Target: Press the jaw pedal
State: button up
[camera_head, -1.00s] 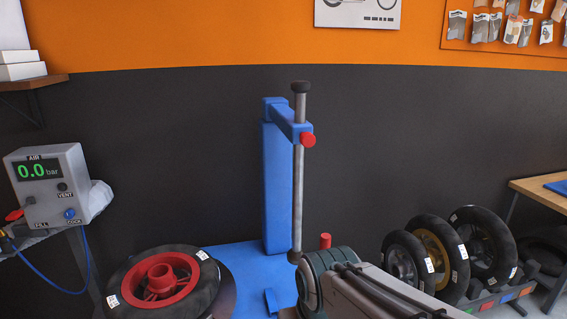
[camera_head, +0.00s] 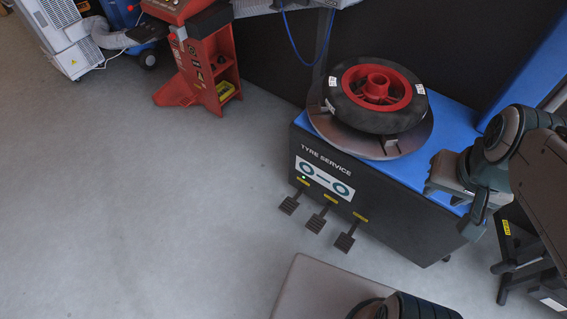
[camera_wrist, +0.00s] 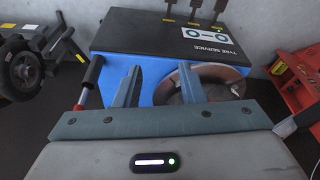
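The blue-and-black tyre machine (camera_head: 400,215) stands right of centre in the head view. Three dark pedals stick out low on its front: left (camera_head: 289,205), middle (camera_head: 316,223) and right (camera_head: 345,242). Each has a yellow label above it, too small to read. A green light glows near the left label. The pedals also show at the top of the wrist view (camera_wrist: 194,12). My gripper (camera_wrist: 160,82) is open, with a gap between its fingers, and empty. It is above the machine's top, behind and right of the pedals, touching none of them.
A red-rimmed wheel (camera_head: 378,97) lies on the machine's turntable (camera_head: 390,153). A red machine (camera_head: 203,65) stands at the back left. Grey floor (camera_head: 150,210) in front of the pedals is clear. A black stand (camera_head: 520,255) is at the right.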

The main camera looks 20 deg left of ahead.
aim_at(289, 204)
jog(key=u, duration=1.1)
jog(key=k, duration=1)
jog(key=z, duration=0.8)
jog(key=i, duration=1.5)
jog(key=u, duration=1.45)
